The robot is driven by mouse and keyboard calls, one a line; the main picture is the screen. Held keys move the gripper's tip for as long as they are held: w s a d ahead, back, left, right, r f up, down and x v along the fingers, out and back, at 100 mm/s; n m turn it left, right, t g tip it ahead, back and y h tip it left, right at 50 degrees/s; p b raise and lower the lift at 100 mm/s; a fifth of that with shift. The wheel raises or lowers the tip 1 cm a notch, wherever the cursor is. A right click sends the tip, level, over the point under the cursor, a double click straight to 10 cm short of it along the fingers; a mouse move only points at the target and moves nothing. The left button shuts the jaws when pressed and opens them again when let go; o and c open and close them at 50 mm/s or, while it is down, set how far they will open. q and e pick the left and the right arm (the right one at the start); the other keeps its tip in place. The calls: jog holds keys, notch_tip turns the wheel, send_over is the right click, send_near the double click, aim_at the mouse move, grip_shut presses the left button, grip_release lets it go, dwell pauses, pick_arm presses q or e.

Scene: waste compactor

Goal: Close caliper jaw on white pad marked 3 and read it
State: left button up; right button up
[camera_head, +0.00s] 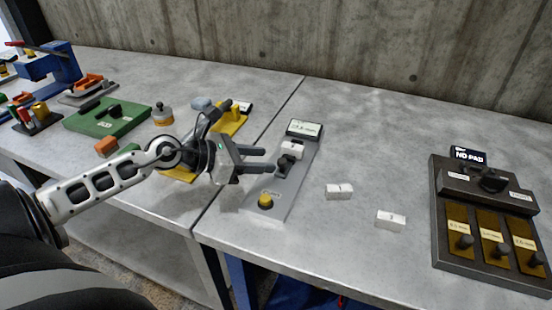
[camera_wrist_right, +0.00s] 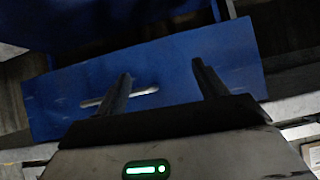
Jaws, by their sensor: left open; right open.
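The caliper is a grey plate (camera_head: 272,180) near the left edge of the right table, with a small display (camera_head: 305,129) at its far end and a yellow button (camera_head: 265,202) at its near end. A white block (camera_head: 292,149) sits on the plate by the dark jaw parts; its marking is unclear. Two white pads, one in the middle (camera_head: 340,191) and one farther right (camera_head: 391,219), lie loose on the table; their marks are too small to read surely. My left gripper (camera_head: 271,160) is open beside the jaw area. My right gripper (camera_wrist_right: 162,75) is open and empty in the right wrist view.
A dark fixture (camera_head: 447,235) with brown slots and a "NO PAD" display (camera_head: 469,156) stands at the right. A blue panel (camera_wrist_right: 170,72) lies before my right gripper.

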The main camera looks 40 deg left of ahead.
aim_at(281, 161)
pick_arm(q)
jog(key=shift+x, duration=2.25)
